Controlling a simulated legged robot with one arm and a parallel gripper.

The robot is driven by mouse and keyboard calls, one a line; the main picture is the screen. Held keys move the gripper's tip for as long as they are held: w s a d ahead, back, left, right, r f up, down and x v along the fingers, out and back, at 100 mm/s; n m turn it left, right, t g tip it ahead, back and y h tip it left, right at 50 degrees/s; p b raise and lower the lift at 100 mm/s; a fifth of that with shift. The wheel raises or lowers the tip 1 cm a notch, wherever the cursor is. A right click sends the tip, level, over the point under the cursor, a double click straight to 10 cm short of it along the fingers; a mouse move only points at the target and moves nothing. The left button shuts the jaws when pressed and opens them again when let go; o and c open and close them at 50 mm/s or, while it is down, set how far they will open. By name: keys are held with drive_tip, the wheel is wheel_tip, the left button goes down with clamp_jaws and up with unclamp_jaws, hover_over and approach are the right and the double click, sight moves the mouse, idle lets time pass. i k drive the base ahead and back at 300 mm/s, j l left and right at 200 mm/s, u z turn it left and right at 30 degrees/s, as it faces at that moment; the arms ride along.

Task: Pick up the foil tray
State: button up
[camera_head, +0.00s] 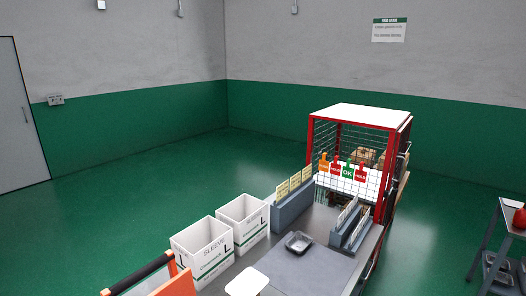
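The foil tray (298,241) is a small, shallow, grey metallic tray with a rim. It lies on a grey mat (310,268) on the workbench, near the mat's far edge. Nothing is seen touching it from above. My gripper is not seen in the head view.
Two white boxes marked SLEEVE (204,250) stand left of the tray. Grey racks with cards stand behind (293,209) and right (350,226) of it. A red-framed mesh cage (310,150) closes the far end. A white flat piece (247,281) lies at the near edge.

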sight(297, 243)
drive_tip(key=j+u, duration=0.35)
drive_tip(key=i+j+u, duration=0.1)
drive_tip(key=j+u, duration=0.3)
drive_tip(key=l, duration=0.1)
